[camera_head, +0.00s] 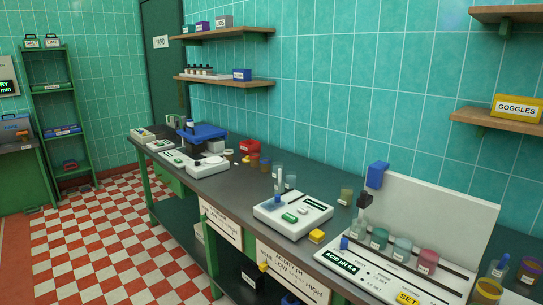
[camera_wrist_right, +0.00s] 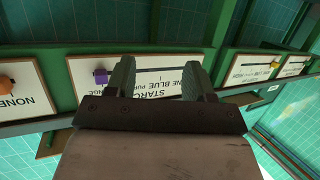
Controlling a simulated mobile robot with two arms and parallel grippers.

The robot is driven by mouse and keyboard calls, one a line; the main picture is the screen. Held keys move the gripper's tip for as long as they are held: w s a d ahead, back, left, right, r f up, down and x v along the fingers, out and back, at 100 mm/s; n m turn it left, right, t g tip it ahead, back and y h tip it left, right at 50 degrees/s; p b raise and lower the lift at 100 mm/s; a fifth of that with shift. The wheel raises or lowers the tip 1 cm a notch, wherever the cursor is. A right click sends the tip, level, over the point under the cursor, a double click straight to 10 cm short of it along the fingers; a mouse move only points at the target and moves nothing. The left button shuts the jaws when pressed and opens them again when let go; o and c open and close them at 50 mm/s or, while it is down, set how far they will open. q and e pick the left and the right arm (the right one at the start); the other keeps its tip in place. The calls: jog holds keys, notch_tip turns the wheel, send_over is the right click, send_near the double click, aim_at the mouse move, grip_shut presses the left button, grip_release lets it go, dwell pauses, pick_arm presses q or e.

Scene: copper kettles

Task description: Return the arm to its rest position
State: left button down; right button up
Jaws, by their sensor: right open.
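My right gripper (camera_wrist_right: 158,80) shows in the right wrist view, with its two green fingers apart and nothing between them. Behind the fingers is a white sign (camera_wrist_right: 140,78) with the word STARCH, upside down in this view; the fingers cover part of it. I cannot tell whether they touch it. Neither of my arms shows in the head view, and my left gripper is not in view.
A long dark bench (camera_head: 235,189) runs along the tiled wall. It bears a white device (camera_head: 292,214), a rack of labelled jars (camera_head: 402,249) and a blue-topped device (camera_head: 203,133). Shelves (camera_head: 224,81) hang above. The checkered floor (camera_head: 95,235) at the left is clear.

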jog(key=s+a+f+n+g+y, duration=0.2)
jog(key=a+f+y, duration=0.1)
jog(key=a+f, duration=0.15)
jog(key=s+a+f+n+g+y, duration=0.1)
jog(key=s+a+f+n+y, duration=0.15)
jog(key=f, duration=0.35)
jog(key=s+f+n+g, duration=0.1)
jog(key=s+f+g, duration=0.3)
jog(key=s, duration=0.4)
jog(key=s+a+f+n+g+y, duration=0.1)
jog(key=s+f+n+g, duration=0.1)
jog(key=s+f+g, duration=0.3)
jog(key=s+f, duration=0.1)
jog(key=s, duration=0.3)
jog(key=shift+a+y, duration=0.15)
jog(key=shift+y, duration=0.1)
jog(key=shift+c, duration=1)
jog(key=shift+s, duration=0.15)
